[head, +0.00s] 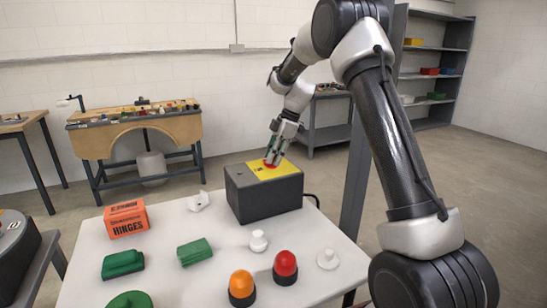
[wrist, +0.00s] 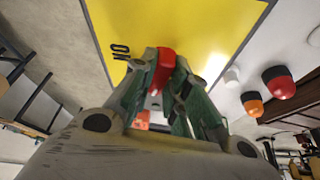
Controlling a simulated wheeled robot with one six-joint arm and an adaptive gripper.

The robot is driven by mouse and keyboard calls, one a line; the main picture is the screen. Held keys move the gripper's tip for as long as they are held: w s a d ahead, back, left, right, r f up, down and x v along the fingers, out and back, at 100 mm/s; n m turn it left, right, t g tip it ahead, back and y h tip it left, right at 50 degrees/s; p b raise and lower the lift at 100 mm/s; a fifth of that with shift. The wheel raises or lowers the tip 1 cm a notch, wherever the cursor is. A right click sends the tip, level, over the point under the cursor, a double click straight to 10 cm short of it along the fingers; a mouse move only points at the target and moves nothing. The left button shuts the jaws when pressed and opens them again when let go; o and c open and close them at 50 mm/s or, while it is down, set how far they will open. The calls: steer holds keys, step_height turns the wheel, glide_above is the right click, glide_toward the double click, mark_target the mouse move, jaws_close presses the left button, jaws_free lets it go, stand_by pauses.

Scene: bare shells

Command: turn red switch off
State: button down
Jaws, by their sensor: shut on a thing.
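A dark grey box (head: 265,200) with a yellow top plate (head: 285,172) stands at the back of the white table. A red switch (head: 271,164) sits on the plate, mostly covered by my fingers in the head view. In the wrist view the red switch (wrist: 162,67) shows between the green fingertips. My gripper (head: 275,156) reaches down from above and is shut on it. In the wrist view a black "ON" mark (wrist: 120,51) lies left of the switch. No "OFF" mark can be made out.
On the white table (head: 225,268) are an orange hinges box (head: 127,219), several green blocks (head: 195,252), red (head: 285,266) and orange (head: 242,287) domes, and small white parts (head: 258,241). A workbench (head: 135,133) and a shelf (head: 436,70) stand behind.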

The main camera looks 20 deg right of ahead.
steer(key=shift+f+n+g, duration=0.2)
steer(key=shift+n+g, duration=0.3)
steer(key=shift+n, duration=0.7)
steer(key=c, duration=1.4)
jaws_free()
steer(key=shift+r, duration=0.1)
steer(key=v, duration=1.2)
steer(key=shift+w+a, duration=0.1)
